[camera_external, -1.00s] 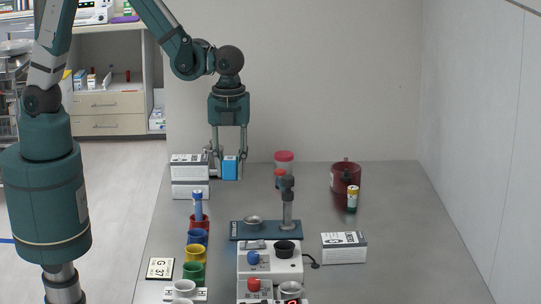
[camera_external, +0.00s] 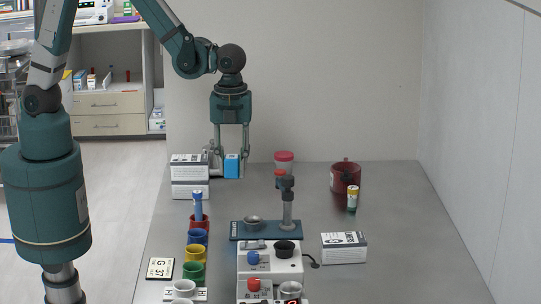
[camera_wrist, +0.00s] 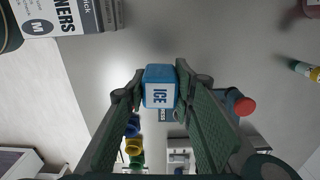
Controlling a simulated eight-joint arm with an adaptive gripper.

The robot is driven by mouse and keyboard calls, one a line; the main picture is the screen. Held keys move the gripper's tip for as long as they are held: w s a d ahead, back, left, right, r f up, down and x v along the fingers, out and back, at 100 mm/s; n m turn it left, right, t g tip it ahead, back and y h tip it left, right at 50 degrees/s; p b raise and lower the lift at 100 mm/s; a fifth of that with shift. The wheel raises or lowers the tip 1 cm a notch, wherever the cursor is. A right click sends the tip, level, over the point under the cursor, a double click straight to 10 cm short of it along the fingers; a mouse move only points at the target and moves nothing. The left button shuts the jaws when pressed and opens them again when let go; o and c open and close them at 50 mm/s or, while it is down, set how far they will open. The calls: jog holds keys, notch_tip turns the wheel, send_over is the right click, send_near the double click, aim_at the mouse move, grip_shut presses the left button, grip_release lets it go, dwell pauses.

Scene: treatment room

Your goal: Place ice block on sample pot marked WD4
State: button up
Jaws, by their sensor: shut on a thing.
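The ice block (camera_external: 232,166) is a small blue block. Its white label reading ICE faces up in the wrist view (camera_wrist: 160,93). My gripper (camera_external: 231,155) is shut on it, with a finger on each side, at the back left of the table. In the wrist view the fingertips (camera_wrist: 160,88) press on the block's sides. A clear pot with a pinkish-red lid (camera_external: 284,157) stands upright at the back, to the right of the block and apart from it. I cannot read any mark on it, so I cannot confirm that it is WD4.
Stacked white boxes (camera_external: 189,168) stand just left of my gripper. A blue stand (camera_external: 270,231) with an upright post is in front. A dark red mug (camera_external: 345,176) and a battery (camera_external: 352,198) are to the right. Coloured cups (camera_external: 195,254) line the left.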

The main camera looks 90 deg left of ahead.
jog(key=w+a+r+p, duration=0.1)
jog(key=w+a+r, duration=0.1)
jog(key=w+a, duration=0.3)
jog(key=w+a+r+p, duration=0.1)
jog(key=w+a, duration=0.4)
jog(key=a, duration=0.7)
jog(key=w+a+r+p, duration=0.1)
jog(key=w+a+r, duration=0.2)
jog(key=w+a, duration=0.2)
jog(key=a, duration=0.3)
jog(key=shift+w+a+r+n, duration=0.25)
jog(key=shift+a+n, duration=0.05)
send_over(284, 154)
jog(key=shift+f, duration=3.15)
jog(key=shift+f, duration=1.85)
jog(key=shift+f+b, duration=0.2)
jog(key=shift+b, duration=0.15)
jog(key=o, duration=0.9)
jog(key=shift+r, duration=0.25)
